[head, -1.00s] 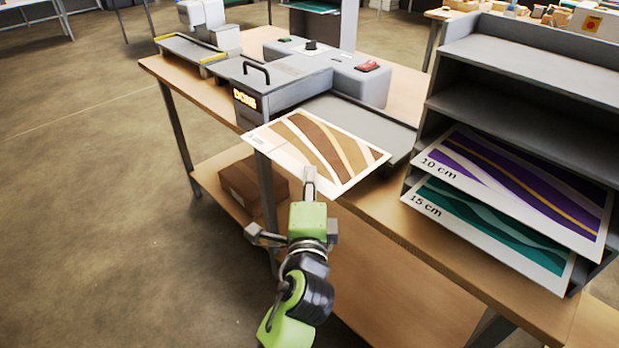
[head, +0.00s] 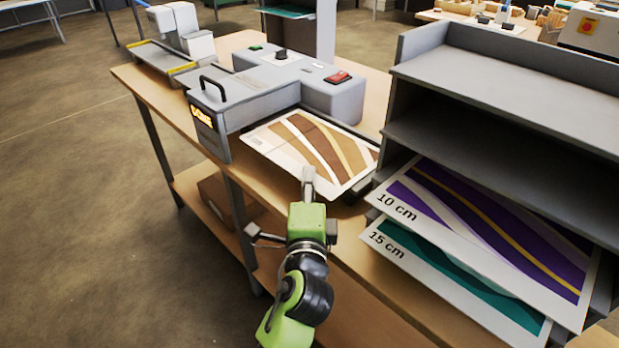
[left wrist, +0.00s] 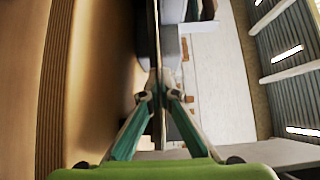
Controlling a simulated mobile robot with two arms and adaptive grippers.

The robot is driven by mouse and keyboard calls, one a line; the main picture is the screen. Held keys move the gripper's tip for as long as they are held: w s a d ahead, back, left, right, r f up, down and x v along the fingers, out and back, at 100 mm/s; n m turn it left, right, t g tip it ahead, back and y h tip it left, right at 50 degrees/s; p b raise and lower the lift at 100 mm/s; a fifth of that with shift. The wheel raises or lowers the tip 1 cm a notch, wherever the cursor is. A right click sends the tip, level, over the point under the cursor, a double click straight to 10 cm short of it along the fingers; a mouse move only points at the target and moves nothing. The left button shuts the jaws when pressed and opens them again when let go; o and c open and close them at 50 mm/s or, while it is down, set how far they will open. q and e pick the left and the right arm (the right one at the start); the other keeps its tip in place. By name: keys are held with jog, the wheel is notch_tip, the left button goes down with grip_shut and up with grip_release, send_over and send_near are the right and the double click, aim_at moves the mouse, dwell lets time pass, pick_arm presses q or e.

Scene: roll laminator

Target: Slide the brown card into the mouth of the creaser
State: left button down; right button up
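The brown card (head: 318,150), white with brown wavy stripes, is held flat over the grey feed tray (head: 362,142) on the right side of the creaser (head: 262,100). Its left edge is close to the creaser's body; I cannot tell whether it touches or has entered the mouth, which is hidden. My left gripper (head: 308,180) is shut on the card's near edge. In the left wrist view its fingers (left wrist: 160,92) pinch the card (left wrist: 156,45), seen edge-on as a thin line. My right gripper is not in view.
A grey shelf rack (head: 490,95) stands at the right, with a purple card (head: 480,225) marked 10 cm and a green card (head: 440,275) marked 15 cm jutting out. The creaser has a black handle (head: 213,86) and lit orange display (head: 202,116). An outfeed tray (head: 160,58) lies beyond.

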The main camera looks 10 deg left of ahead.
aim_at(261, 144)
pick_arm(q)
jog(key=shift+w+d, duration=0.1)
jog(key=shift+w, duration=0.25)
jog(key=shift+w+a+r, duration=0.1)
jog(key=shift+w+a, duration=0.25)
jog(key=shift+a, duration=0.3)
jog(key=shift+w+a+p, duration=0.35)
jog(key=shift+w+a, duration=0.65)
jog(key=shift+a, duration=0.25)
jog(key=shift+w+a+p, duration=0.3)
jog(key=shift+w+a, duration=0.7)
jog(key=shift+a, duration=0.25)
jog(key=shift+w+a, duration=0.85)
jog(key=shift+a, duration=0.2)
jog(key=shift+w+a, duration=0.8)
jog(key=shift+a, duration=0.3)
jog(key=shift+w+a, duration=0.85)
jog(key=shift+a, duration=0.2)
jog(key=shift+f, duration=0.25)
jog(key=c, duration=2.2)
grip_release()
